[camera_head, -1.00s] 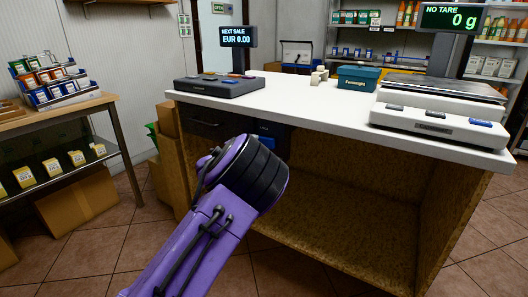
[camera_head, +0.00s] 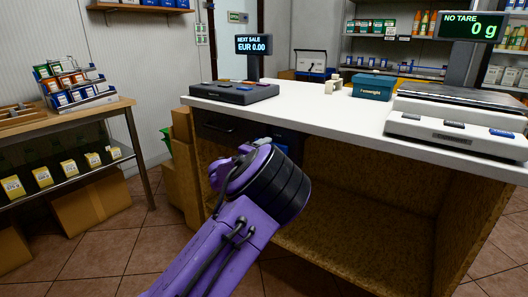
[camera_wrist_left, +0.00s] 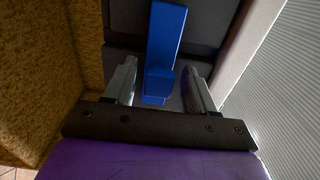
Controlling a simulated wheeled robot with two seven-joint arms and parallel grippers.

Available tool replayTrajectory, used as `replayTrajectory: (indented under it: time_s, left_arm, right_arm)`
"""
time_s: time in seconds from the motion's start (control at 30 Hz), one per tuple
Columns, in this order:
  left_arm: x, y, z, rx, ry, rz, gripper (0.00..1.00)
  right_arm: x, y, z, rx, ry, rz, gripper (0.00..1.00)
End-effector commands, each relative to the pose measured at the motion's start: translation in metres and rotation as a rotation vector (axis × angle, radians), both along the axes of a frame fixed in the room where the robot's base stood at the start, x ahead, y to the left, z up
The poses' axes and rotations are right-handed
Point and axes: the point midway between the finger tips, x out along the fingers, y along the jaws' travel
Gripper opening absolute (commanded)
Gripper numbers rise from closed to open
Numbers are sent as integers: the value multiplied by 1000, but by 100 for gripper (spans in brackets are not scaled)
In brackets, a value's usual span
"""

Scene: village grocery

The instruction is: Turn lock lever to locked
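The blue lock lever (camera_wrist_left: 165,38) shows in the left wrist view as a long bar with a block at its lower end, against a dark panel (camera_wrist_left: 205,30). In the head view a bit of blue (camera_head: 286,141) shows beside my wrist, under the counter top. My left gripper (camera_wrist_left: 160,82) is open in the left wrist view. The lever's lower end appears between its two fingers, with gaps on both sides; I cannot tell how deep it sits. My right gripper is not in view.
A dark drawer (camera_head: 224,127) is left of my wrist. Cardboard boxes (camera_head: 182,160) stand left of the counter.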

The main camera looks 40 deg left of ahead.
Motion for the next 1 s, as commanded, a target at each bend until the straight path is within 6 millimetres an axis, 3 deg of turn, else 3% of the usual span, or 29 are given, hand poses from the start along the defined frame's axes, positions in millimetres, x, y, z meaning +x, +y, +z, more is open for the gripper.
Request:
replayTrajectory:
  time_s: [0.23, 0.5, 0.67, 1.0]
  left_arm:
    - [-9, -1, 0, -1, 0, 0, 55]
    - [-71, -8, 0, -2, 1, 2, 55]
    - [-97, -11, 0, 0, 1, 1, 55]
    - [-105, -12, 0, -1, 0, -1, 55]
  right_arm:
    - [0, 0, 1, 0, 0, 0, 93]
    - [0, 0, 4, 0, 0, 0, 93]
    - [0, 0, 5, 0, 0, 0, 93]
    - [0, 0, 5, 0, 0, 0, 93]
